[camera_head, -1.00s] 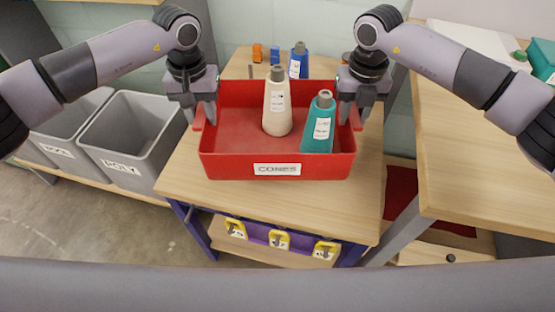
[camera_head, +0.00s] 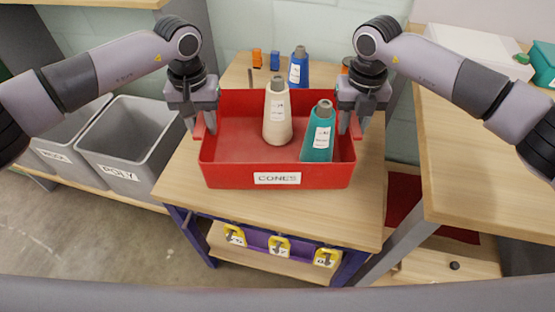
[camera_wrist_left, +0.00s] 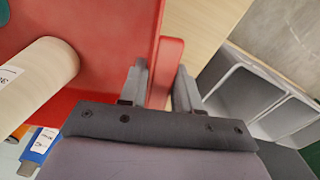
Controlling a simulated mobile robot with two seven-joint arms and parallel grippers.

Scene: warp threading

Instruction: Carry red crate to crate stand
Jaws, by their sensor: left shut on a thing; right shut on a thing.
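The red crate (camera_head: 278,180), labelled CONES, is over the wooden-topped table in the middle of the head view. I cannot tell whether it rests on the top or hangs just above it. A cream cone (camera_head: 277,115) and a teal cone (camera_head: 318,135) stand inside it. My left gripper (camera_head: 202,125) is shut on the crate's left handle, which also shows between the fingers in the left wrist view (camera_wrist_left: 163,75). My right gripper (camera_head: 350,125) is shut on the handle at the right end. I cannot tell which furniture is the crate stand.
A blue bottle (camera_head: 299,68) and small orange and blue items stand behind the crate. Grey bins (camera_head: 130,150) are at left. A wooden table (camera_head: 470,160) is close at right. Bare tabletop (camera_head: 290,208) shows before the crate.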

